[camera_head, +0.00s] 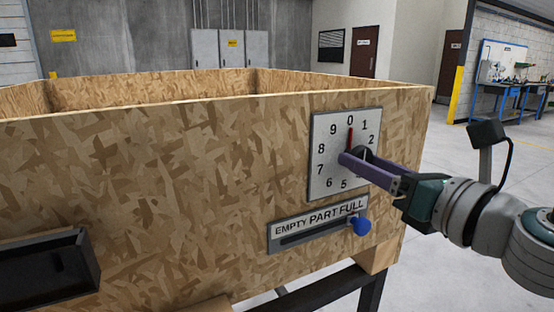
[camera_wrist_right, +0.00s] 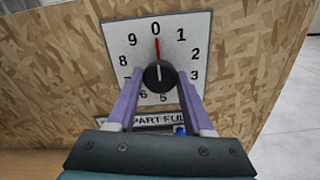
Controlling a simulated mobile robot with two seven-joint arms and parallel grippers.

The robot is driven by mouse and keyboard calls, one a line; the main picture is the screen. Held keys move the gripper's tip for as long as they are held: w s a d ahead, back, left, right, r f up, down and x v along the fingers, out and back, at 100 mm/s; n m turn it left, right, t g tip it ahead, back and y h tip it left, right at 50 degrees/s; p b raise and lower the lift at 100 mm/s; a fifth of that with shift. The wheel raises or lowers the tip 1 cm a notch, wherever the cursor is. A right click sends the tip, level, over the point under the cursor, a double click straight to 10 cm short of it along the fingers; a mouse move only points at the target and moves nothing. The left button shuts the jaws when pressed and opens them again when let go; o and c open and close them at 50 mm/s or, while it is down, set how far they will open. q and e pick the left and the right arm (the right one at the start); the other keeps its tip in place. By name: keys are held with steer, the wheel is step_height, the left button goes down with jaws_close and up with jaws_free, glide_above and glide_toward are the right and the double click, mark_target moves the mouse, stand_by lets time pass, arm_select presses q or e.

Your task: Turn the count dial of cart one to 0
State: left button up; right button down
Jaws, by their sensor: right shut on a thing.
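The count dial is a white square plate (camera_head: 322,180) with digits around a black knob, on the front of a chipboard cart (camera_head: 180,170). The plate also shows in the right wrist view (camera_wrist_right: 117,45). A red pointer (camera_head: 350,138) points up at the 0, and it does so in the right wrist view (camera_wrist_right: 157,48) too. My right gripper (camera_head: 352,160) reaches in from the right, its purple fingers shut on the black knob (camera_wrist_right: 159,75), one on each side. The fingers hide some lower digits. My left gripper is not in view.
Below the dial is a slider plate (camera_head: 318,222) marked EMPTY, PART, FULL, with a blue knob (camera_head: 360,227) at the FULL end, close under my right gripper. A black open box (camera_head: 50,270) is at the lower left. Clear floor lies to the right.

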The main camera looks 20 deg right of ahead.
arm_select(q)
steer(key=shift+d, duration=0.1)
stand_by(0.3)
arm_select(e)
steer(key=shift+c, duration=1.5)
jaws_free()
